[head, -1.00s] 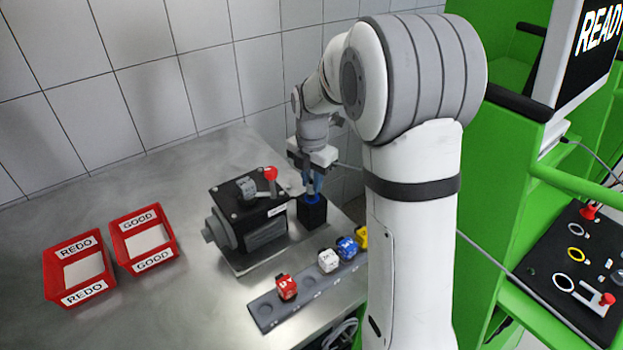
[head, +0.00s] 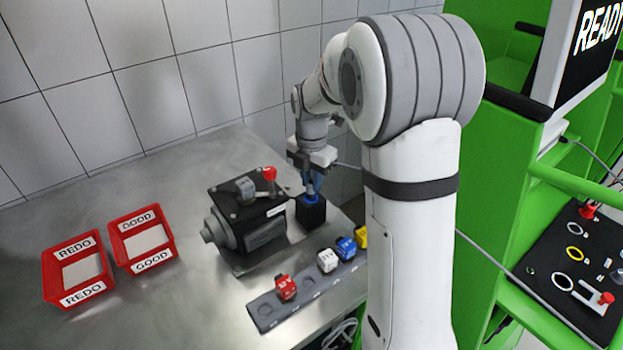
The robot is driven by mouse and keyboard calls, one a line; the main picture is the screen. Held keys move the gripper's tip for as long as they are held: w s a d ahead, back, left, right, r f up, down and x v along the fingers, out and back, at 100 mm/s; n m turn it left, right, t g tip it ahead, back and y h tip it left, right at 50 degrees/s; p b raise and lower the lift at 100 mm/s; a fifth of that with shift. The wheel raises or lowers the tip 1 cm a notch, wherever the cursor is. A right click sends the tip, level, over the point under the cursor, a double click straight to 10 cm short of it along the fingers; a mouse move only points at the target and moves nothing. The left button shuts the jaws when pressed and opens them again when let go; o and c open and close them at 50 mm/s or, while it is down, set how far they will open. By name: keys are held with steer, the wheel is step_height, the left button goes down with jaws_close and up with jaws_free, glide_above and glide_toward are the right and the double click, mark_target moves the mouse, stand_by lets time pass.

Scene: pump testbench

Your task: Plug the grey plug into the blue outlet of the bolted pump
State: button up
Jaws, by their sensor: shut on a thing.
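The bolted pump (head: 262,228) is a dark block with a grey round end, standing on a plate on the metal table. A black block with the blue outlet (head: 312,198) on its top is at the pump's right side. My gripper (head: 312,188) points down right over the blue outlet and is shut on the grey plug, which is mostly hidden between the fingers. The plug's lower end is at or just above the blue ring; I cannot tell if it is inside. A grey piece and a red knob (head: 269,173) sit on the pump's top.
Red REDO (head: 58,284) and GOOD (head: 124,258) bins stand left. A tiled wall is behind.

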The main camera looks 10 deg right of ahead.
steer(key=shift+f+b, duration=0.7)
steer(key=shift+f, duration=0.4)
steer(key=o, duration=0.9)
steer(key=shift+o, duration=0.6)
steer(key=o, duration=0.3)
steer(key=shift+r, duration=0.15)
steer(key=shift+r+p, duration=2.85)
steer(key=shift+r, duration=1.1)
